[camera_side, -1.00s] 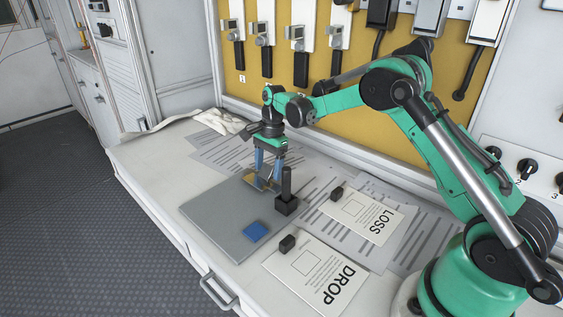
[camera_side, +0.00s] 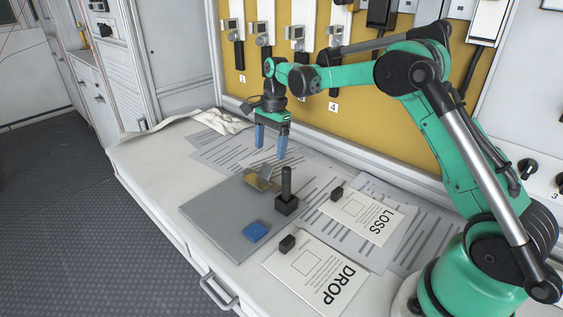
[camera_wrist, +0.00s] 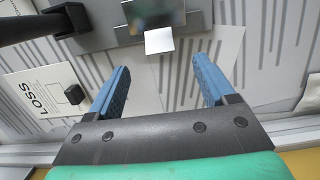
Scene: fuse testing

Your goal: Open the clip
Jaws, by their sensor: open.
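The clip (camera_side: 262,180) is a brass-coloured plate with a grey metal tab, at the back edge of the grey board (camera_side: 215,222). In the wrist view the clip's pale tab (camera_wrist: 159,41) shows at the top middle, ahead of the fingertips. My gripper (camera_side: 271,151) is open and empty, with blue fingers pointing down, above and behind the clip and apart from it. In the wrist view my gripper (camera_wrist: 161,70) has its two fingers spread wide with nothing between them. I cannot tell whether the clip is fully open.
A black upright post on a block (camera_side: 286,199) stands just right of the clip. A blue square (camera_side: 255,231) lies on the board. Cards marked LOSS (camera_side: 366,217) and DROP (camera_side: 318,277) lie to the right, each with a small black block. Printed sheets lie behind.

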